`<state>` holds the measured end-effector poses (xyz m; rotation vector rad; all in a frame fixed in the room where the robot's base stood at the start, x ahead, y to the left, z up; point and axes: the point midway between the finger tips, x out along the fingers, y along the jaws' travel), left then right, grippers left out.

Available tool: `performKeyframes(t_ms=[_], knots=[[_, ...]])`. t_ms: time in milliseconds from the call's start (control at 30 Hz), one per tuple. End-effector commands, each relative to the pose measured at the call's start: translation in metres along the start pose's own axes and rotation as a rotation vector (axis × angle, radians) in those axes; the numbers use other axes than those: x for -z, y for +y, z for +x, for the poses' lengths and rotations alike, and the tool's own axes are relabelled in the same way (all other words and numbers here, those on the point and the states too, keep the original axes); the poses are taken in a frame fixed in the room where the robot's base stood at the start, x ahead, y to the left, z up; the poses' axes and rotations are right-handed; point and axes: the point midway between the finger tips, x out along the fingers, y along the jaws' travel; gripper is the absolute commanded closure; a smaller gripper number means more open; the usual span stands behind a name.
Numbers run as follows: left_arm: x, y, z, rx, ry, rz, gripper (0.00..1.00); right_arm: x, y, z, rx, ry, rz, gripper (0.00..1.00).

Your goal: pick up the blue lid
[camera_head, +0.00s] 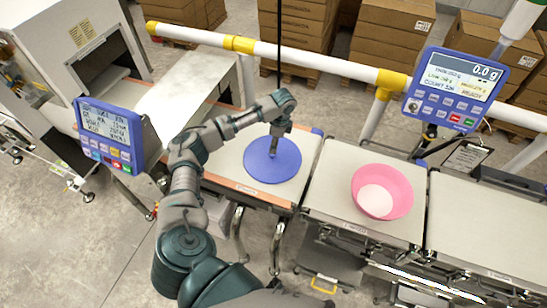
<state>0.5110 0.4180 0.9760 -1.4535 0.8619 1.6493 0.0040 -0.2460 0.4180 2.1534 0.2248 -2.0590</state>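The blue lid (285,166) is a flat round disc lying on the left section of the belt. My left arm reaches in from the lower left of the picture. My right gripper is not in view.
A pink bowl (398,192) stands on the middle belt section (330,195). The right section (480,225) is bare. Blue display panels stand at left (108,135) and right (455,88). A yellow and white rail (310,62) runs behind, with cardboard boxes (395,30) beyond.

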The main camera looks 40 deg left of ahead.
Motion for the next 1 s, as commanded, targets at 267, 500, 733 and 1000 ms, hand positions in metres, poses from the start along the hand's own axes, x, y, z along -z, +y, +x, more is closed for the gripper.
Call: performKeyframes(t_ms=[267,500,733,1000], knots=[[-0.001,0.001,0.026,0.002,-0.001,0.0,0.37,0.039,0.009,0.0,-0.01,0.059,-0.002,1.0],[0.003,0.003,0.062,0.001,-0.003,0.0,0.37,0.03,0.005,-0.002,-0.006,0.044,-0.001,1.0],[0.002,0.002,0.074,0.003,-0.001,0.001,0.37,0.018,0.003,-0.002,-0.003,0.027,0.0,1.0],[0.001,0.002,0.074,0.003,0.0,0.001,0.72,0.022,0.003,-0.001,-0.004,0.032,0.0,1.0]])
